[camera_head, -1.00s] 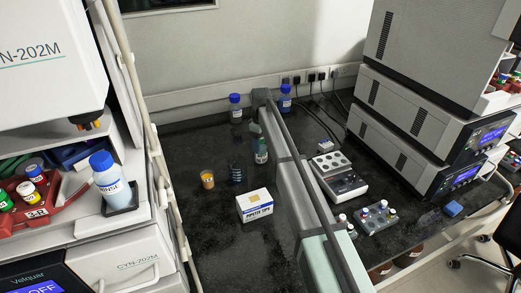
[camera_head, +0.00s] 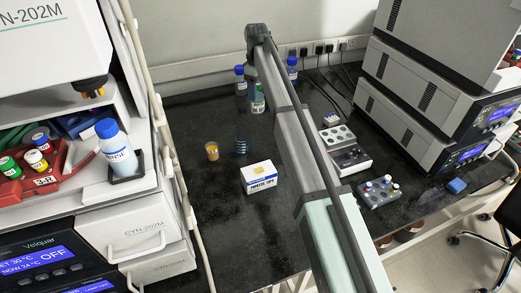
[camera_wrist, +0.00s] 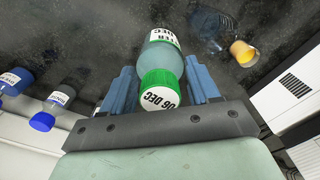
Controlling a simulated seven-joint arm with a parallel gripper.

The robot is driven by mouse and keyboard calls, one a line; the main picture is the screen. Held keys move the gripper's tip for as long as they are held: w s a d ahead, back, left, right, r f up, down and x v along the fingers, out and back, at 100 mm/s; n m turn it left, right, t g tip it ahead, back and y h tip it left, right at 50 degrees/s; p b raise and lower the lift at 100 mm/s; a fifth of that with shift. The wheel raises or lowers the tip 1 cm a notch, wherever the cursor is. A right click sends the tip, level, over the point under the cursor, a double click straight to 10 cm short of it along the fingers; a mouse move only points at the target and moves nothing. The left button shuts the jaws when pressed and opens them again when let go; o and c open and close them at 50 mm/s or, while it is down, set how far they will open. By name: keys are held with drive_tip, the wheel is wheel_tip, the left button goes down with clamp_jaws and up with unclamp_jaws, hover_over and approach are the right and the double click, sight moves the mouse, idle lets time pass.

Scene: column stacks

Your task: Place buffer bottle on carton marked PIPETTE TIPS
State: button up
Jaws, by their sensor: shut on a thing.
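My gripper (camera_wrist: 160,70) is shut on the buffer bottle (camera_wrist: 161,53), with its blue fingers on either side. In the head view the buffer bottle (camera_head: 258,98) is upright, partly hidden by my arm, in front of the back wall. The carton marked PIPETTE TIPS (camera_head: 261,184) is white with blue print and a yellow patch on top. It stands on the dark bench, nearer than the bottle and apart from it.
Blue-capped bottles (camera_head: 240,83) (camera_head: 292,68) stand by the back wall. A vial block (camera_head: 378,192) lies to the right. The bench left and front of the carton is bare.

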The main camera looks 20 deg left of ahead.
drive_tip(key=s+d+r, duration=0.2)
drive_tip(key=s+r, duration=0.1)
drive_tip(key=s, duration=0.4)
drive_tip(key=s+d+r, duration=0.2)
drive_tip(key=s+r, duration=0.1)
drive_tip(key=s, duration=0.4)
drive_tip(key=s+d+f, duration=0.2)
drive_tip(key=s+d, duration=0.5)
drive_tip(key=s, duration=0.2)
wheel_tip(320, 180, down, 9)
drive_tip(key=shift+n, duration=0.4)
drive_tip(key=shift+f, duration=0.25)
drive_tip(key=o, duration=1.2)
wheel_tip(320, 180, up, 12)
drive_tip(key=shift+r, duration=0.15)
